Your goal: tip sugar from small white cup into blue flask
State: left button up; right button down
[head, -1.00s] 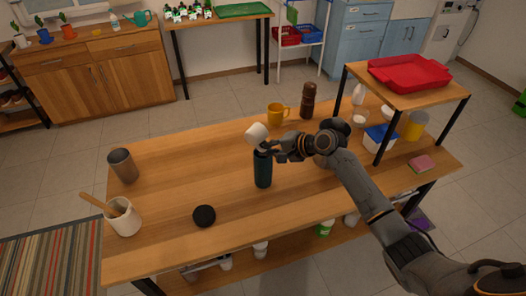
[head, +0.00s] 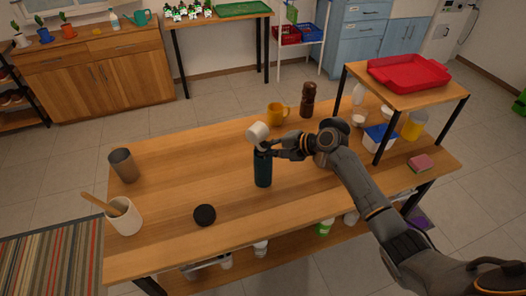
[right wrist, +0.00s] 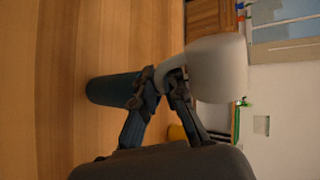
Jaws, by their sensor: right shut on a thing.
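The small white cup (head: 257,132) is tilted above the mouth of the blue flask (head: 263,170). The flask stands upright on the wooden table. My right gripper (head: 268,147) is shut on the cup's handle and reaches in from the right. In the right wrist view, the gripper (right wrist: 164,88) holds the white cup (right wrist: 217,68) by its handle, and the dark blue flask (right wrist: 110,90) is beside the fingers. The sugar and the inside of the cup are hidden. My left gripper is not in view.
A black round lid (head: 204,215) lies in front of the flask on the table (head: 200,160). A yellow mug (head: 278,114) and a brown grinder (head: 308,100) stand behind. A grey tumbler (head: 124,166) and a white crock (head: 123,218) stand at the left. A raised shelf with a red tray (head: 408,74) is at the right.

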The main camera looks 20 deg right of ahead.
jog(key=shift+r, duration=0.15)
dwell(0.5)
jog(key=shift+s+a+f+m+y+b, duration=0.15)
jog(key=shift+f+m+y+b, duration=0.15)
jog(key=shift+f+m+y, duration=0.35)
dwell(0.7)
jog(key=shift+a+r+m+g+y, duration=0.1)
jog(key=shift+r+m+g+y, duration=0.15)
jog(key=shift+m+g+y, duration=0.3)
dwell(0.9)
jog(key=shift+s+f+m+y+b, duration=0.1)
jog(key=shift+f+m+y+b, duration=0.8)
jog(key=shift+f+m+b, duration=0.3)
dwell(1.4)
jog(key=shift+a+r+m+y, duration=0.1)
jog(key=shift+r+m+y, duration=0.2)
jog(key=shift+y, duration=0.1)
dwell(0.8)
